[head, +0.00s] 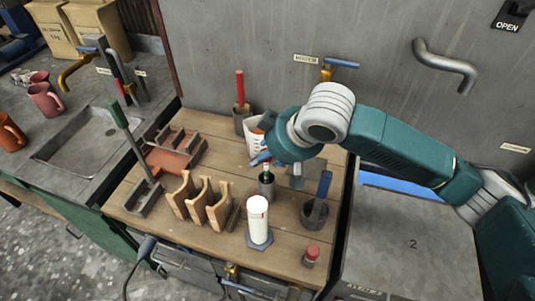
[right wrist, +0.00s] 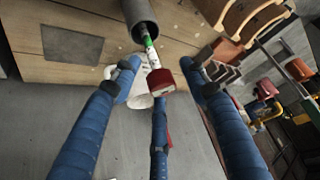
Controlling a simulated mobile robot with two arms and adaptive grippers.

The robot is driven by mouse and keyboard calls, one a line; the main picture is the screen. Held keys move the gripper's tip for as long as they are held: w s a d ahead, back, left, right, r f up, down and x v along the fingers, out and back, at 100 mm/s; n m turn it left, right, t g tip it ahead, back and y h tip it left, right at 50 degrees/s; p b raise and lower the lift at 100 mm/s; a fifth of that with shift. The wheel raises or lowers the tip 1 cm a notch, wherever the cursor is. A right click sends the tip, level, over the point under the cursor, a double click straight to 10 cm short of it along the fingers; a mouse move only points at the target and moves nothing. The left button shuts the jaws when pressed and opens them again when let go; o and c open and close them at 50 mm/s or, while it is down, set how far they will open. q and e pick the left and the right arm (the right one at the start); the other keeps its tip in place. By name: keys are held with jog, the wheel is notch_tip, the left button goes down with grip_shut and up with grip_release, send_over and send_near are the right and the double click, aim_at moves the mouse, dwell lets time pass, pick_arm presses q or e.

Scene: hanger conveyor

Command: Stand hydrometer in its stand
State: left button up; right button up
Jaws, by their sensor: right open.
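A slim hydrometer (right wrist: 153,58) with a green band, a white section and a red end shows in the right wrist view. Its green part meets the mouth of a dark grey cylindrical stand (right wrist: 142,18), and it appears to be in it, slightly tilted. In the head view the stand (head: 266,187) is on the wooden bench top, with a little green (head: 265,171) showing at its mouth. My right gripper (right wrist: 162,75) is open, its blue fingers spread around the red end without visible contact. The arm hides much of this in the head view. My left gripper is out of view.
A white beaker (head: 254,142) stands just behind the gripper. A white cylinder on a hexagonal base (head: 258,220), a cup with a blue handle (head: 314,214), a red-capped jar (head: 311,257) and wooden racks (head: 218,207) surround the stand. The front right bench has some free room.

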jog(key=b+v, duration=0.1)
jog(key=v, duration=1.1)
